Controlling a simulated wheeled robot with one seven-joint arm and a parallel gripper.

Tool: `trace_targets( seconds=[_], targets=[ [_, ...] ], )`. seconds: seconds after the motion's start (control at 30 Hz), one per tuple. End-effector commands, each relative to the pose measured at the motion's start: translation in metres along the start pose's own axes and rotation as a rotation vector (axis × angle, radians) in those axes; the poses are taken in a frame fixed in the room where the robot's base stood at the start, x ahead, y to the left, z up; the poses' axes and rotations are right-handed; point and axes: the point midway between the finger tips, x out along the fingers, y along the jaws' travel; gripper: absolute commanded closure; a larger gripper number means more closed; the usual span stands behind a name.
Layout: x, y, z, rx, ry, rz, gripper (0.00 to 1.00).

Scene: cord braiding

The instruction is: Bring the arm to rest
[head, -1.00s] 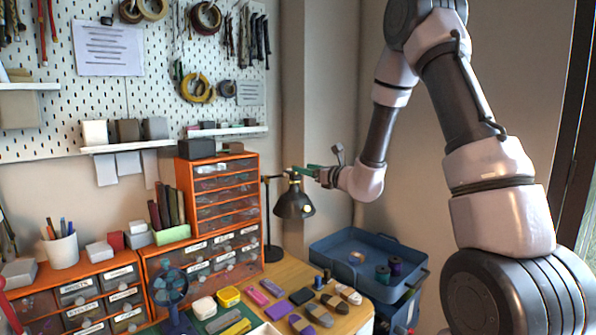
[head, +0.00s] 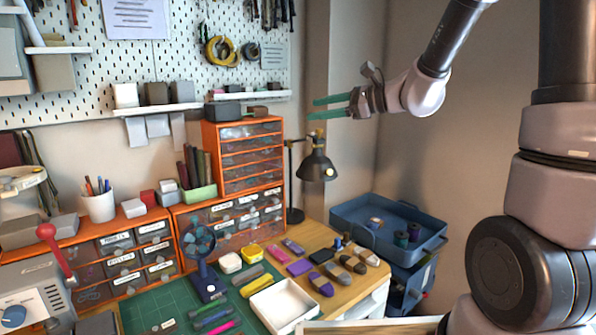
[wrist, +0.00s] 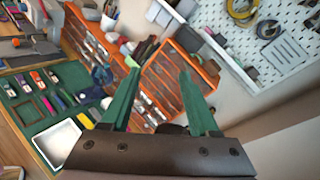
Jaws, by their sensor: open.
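My gripper (head: 318,108) is raised in the air to the right of the pegboard, above the black desk lamp (head: 316,168). Its two green fingers are apart with nothing between them. In the wrist view the open fingers (wrist: 158,95) point toward the orange drawer units, with the bench below. My arm reaches in from the upper right in the head view, and its gripper touches nothing that I can see.
The bench holds a green mat (head: 150,312), a white tray (head: 284,306), a small blue fan (head: 203,262) and several cord bundles. An orange drawer cabinet (head: 210,170) stands behind. A blue cart tray (head: 345,212) is at right. The air around my gripper is clear.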

Motion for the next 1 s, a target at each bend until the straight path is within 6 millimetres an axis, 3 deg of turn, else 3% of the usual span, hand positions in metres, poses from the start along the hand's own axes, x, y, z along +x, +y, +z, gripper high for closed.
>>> trace_targets(
  seconds=[0.03,0.13,0.3,0.4,0.6,0.7,0.83,1.0],
  targets=[
    [-0.014,0.016,0.017,-0.101,0.028,0.063,0.39],
    [-0.043,0.052,0.032,-0.306,0.111,0.201,0.39],
    [-0.104,0.096,0.036,-0.663,0.300,0.397,0.39],
    [-0.144,0.110,0.031,-0.872,0.437,0.491,0.39],
    [-0.214,0.115,0.024,-1.199,0.694,0.618,0.39],
    [-0.236,0.113,0.023,-1.292,0.777,0.651,0.39],
    [-0.248,0.112,0.023,-1.343,0.827,0.673,0.39],
    [-0.249,0.111,0.022,-1.348,0.832,0.677,0.39]
  ],
)
